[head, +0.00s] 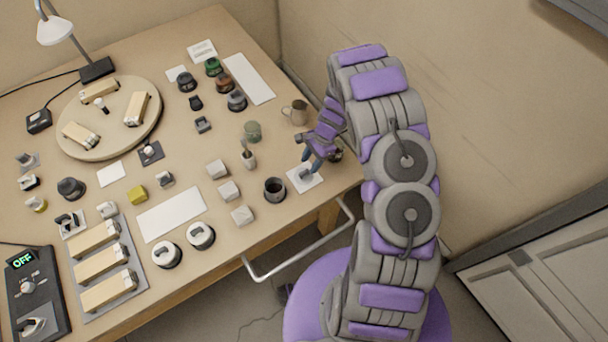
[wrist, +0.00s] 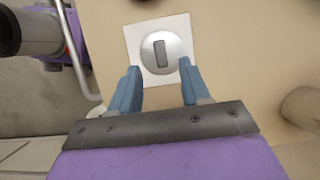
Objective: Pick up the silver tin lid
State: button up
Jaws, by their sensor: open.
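The silver tin lid (wrist: 175,57) is round, with a dark grey bar handle standing on its top. It lies flat on a white square card (wrist: 133,35) in the wrist view. My gripper (wrist: 158,66) is open, with its two blue fingers at the near side of the lid, one to each side of its middle. Nothing is between the fingers. In the head view my gripper (head: 311,165) hangs over the white card (head: 316,181) near the table's right corner. There the lid is mostly hidden by my fingers.
A rail (head: 300,254) runs along the table's front edge.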

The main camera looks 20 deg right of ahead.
aim_at(304, 172)
jog(key=b+x, duration=0.1)
jog(key=x, duration=0.3)
jog(key=shift+w+a+f, duration=0.1)
jog(key=shift+a+f, duration=0.2)
jog(key=shift+c, duration=0.5)
grip_shut()
